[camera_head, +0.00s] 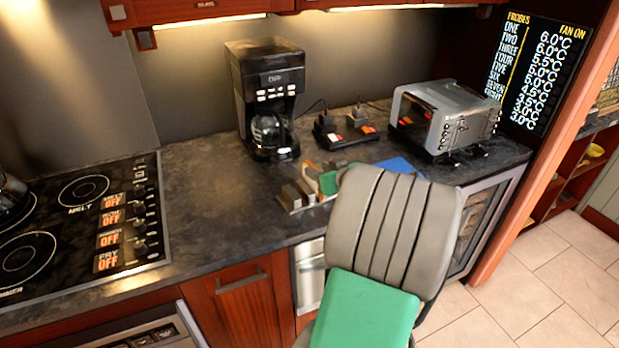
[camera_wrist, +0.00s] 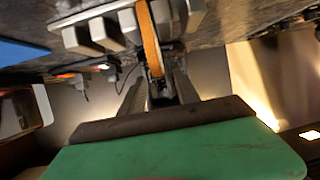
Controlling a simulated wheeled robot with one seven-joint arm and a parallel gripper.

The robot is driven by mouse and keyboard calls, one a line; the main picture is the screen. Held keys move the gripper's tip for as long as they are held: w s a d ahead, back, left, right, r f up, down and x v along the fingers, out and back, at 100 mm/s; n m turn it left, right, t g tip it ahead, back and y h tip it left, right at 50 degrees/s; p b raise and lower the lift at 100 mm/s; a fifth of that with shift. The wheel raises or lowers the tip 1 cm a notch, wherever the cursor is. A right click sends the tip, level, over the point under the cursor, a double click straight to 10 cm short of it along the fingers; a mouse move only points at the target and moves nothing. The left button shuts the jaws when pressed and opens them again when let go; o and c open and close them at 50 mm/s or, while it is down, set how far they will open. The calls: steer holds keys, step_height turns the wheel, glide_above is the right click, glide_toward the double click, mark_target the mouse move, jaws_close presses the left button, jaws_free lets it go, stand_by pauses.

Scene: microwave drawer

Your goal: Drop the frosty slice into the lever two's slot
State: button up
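A tan bread slice (camera_head: 311,168) stands on edge in a small grey rack (camera_head: 292,200) on the counter. In the wrist view the slice (camera_wrist: 148,35) is seen edge-on between the two fingers of my gripper (camera_wrist: 161,75). The fingers look apart around it, with a gap showing; I cannot tell whether they touch it. In the head view my own arm hides most of the gripper. I cannot make out frost on the slice. The silver toaster (camera_head: 445,115) stands right of the rack, with dark levers low on its front. Lever labels are unreadable and the slots are barely visible.
A black coffee maker (camera_head: 266,95) stands behind the rack, left of the toaster. Small switch boxes (camera_head: 345,132) with cords lie between them. A blue flat thing (camera_head: 400,167) lies before the toaster. The counter (camera_head: 200,185) left of the rack is clear; a cooktop (camera_head: 85,225) is farther left.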

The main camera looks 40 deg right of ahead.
mark_target(313, 167)
steer(key=p+x, duration=0.1)
steer(key=x, duration=0.3)
steer(key=shift+w+d+f, duration=0.1)
steer(key=shift+w+d, duration=0.05)
steer(key=shift+w, duration=0.15)
jaws_close()
